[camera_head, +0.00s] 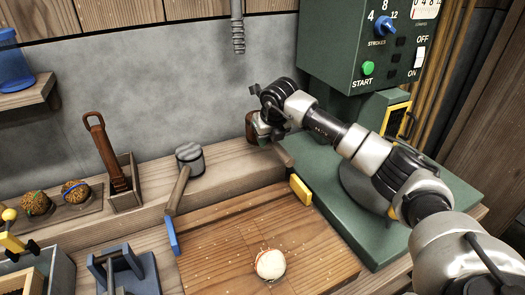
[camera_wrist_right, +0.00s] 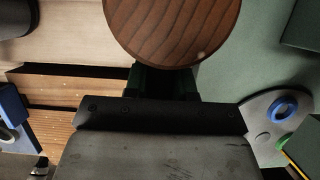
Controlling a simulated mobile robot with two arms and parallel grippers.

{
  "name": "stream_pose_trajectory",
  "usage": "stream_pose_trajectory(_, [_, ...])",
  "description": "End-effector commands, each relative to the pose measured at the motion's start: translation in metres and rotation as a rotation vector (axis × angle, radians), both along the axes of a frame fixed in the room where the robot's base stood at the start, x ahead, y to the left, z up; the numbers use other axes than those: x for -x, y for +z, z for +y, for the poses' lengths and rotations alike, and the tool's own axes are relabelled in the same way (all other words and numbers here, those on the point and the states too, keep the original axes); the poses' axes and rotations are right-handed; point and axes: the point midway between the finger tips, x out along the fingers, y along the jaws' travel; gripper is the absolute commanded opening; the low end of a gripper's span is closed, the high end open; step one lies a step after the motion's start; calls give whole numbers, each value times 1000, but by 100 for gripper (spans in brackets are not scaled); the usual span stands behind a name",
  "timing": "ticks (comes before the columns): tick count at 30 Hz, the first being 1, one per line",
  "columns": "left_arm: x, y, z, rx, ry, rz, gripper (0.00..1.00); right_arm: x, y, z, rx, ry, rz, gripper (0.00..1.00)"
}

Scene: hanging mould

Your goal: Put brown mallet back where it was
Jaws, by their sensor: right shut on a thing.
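The brown mallet (camera_head: 251,130) is in my right gripper (camera_head: 268,124), at the back edge of the wooden ledge beside the green machine. Its brown head shows left of the jaws, partly hidden by them, and a handle end (camera_head: 284,154) shows below. In the right wrist view its round wood-grained face (camera_wrist_right: 172,28) fills the top middle, and the jaws are mostly hidden beneath it. I cannot tell whether the mallet touches the ledge. My left gripper is not in view.
A grey-headed mallet (camera_head: 190,157) rests on the ledge (camera_head: 235,166) to the left. The green machine (camera_head: 365,45) stands right. A wooden board (camera_head: 220,262) holds a pale ball (camera_head: 270,264). A box (camera_head: 124,194) with a brown-handled tool stands further left.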

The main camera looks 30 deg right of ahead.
Motion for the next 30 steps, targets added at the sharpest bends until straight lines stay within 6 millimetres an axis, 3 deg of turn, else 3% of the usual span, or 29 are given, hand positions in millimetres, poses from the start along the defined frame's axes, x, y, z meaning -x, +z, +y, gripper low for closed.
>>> stream_pose_trajectory(8, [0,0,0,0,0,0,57,-10,-14,10,1,-1,-2,0])
stream_pose_trajectory(15, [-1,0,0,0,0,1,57,-9,-46,10,0,-1,-2,0])
stream_pose_trajectory(27, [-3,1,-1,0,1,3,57,-9,-50,10,0,0,-3,0])
stream_pose_trajectory(28, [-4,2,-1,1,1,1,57,-9,-51,10,1,0,-1,28])
stream_pose_trajectory(30, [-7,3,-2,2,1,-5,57,-9,-51,10,1,0,0,39])
